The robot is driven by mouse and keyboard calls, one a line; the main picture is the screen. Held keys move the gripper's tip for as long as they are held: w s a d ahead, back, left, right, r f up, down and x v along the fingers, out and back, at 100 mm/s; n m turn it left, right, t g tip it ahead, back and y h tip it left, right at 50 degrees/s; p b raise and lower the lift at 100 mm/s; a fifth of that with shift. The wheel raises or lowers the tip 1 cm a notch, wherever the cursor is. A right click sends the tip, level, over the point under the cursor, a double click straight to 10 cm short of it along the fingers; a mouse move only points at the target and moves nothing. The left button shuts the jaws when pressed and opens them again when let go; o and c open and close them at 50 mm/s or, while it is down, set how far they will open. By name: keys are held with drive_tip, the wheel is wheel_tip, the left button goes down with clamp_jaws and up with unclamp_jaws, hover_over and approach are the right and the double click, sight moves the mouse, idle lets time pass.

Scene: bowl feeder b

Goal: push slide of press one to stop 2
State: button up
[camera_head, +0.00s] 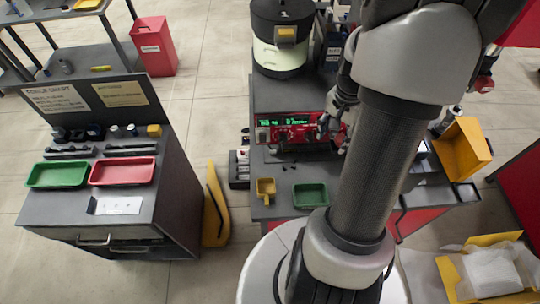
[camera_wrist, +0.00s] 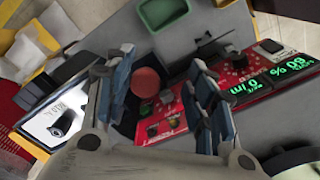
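A red control panel (camera_head: 285,130) with green lit displays stands on the grey bench (camera_head: 270,205) in the head view. In the wrist view the panel (camera_wrist: 262,106) shows green digits, small knobs and a round red button (camera_wrist: 146,81). My gripper (camera_wrist: 162,65) is open, with blue pads apart on either side of the red button in the picture; nothing is held. In the head view my gripper (camera_head: 338,122) is at the panel's right end, partly hidden by my arm. Contact cannot be told. I cannot make out a slide marked as press one or a stop 2.
A white plate with a black knob (camera_wrist: 63,122) lies left of my gripper in the wrist view. A green tray (camera_head: 310,196) and a yellow scoop (camera_head: 265,190) sit in front of the panel. A round feeder (camera_head: 278,58) stands behind; a yellow bin (camera_head: 462,150) is at right.

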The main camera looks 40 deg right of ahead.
drive_tip(key=w+a+r, duration=0.1)
drive_tip(key=w+a, duration=0.4)
drive_tip(key=a, duration=0.3)
wheel_tip(320, 180, up, 17)
drive_tip(key=p, duration=0.3)
drive_tip(key=s+a+f+n+t+b, duration=0.2)
drive_tip(key=s+a+f+n+b, duration=0.2)
drive_tip(key=a+f+n+b, duration=0.4)
drive_tip(key=shift+a+f+n+h+b, duration=0.4)
drive_tip(key=shift+a+f+b, duration=1.25)
drive_tip(key=shift+a+b, duration=1.35)
drive_tip(key=shift+d+b, duration=0.3)
drive_tip(key=shift+d, duration=0.05)
